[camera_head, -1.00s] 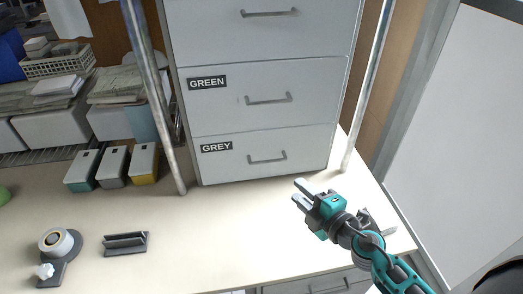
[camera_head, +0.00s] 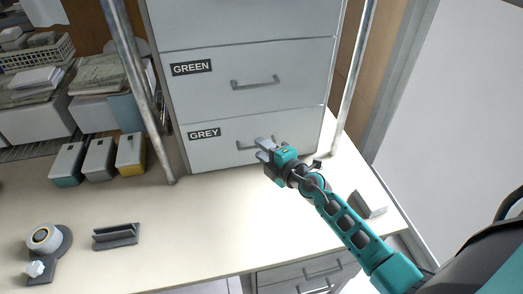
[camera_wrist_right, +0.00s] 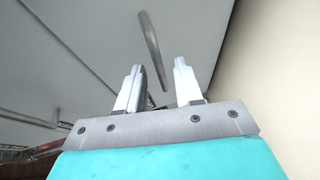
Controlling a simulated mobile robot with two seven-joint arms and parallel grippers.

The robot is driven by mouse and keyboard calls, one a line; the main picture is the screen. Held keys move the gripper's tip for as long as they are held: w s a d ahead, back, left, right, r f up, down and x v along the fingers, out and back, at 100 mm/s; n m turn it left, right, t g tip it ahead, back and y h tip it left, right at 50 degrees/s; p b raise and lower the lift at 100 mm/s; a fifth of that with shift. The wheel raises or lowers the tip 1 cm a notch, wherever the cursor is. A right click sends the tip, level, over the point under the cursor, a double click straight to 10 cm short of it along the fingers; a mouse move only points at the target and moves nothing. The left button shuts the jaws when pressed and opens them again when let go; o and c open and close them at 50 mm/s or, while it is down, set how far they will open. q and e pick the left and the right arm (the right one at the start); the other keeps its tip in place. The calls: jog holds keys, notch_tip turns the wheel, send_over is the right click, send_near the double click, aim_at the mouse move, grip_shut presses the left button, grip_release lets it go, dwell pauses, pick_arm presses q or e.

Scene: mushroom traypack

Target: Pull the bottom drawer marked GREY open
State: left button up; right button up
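The bottom drawer marked GREY (camera_head: 215,152) is the lowest light grey front of the cabinet and looks shut, level with the drawer above. Its bar handle (camera_head: 243,146) is partly hidden behind my right gripper (camera_head: 262,149). The right gripper is open, with its fingers pointing at the handle. In the right wrist view the handle (camera_wrist_right: 152,50) shows in the gap between the two open fingers (camera_wrist_right: 158,66). I cannot tell whether they touch it. My left gripper is not in view.
The GREEN drawer (camera_head: 200,90) sits above, shut. Metal posts (camera_head: 145,95) and (camera_head: 352,80) flank the cabinet. Small bins (camera_head: 98,160), a tape dispenser (camera_head: 45,240) and a dark holder (camera_head: 116,236) stand on the left. The counter (camera_head: 200,220) before the drawer is clear.

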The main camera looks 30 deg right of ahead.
jog(key=shift+w+a+f, duration=0.1)
jog(key=shift+w, duration=0.45)
grip_shut()
dwell(1.1)
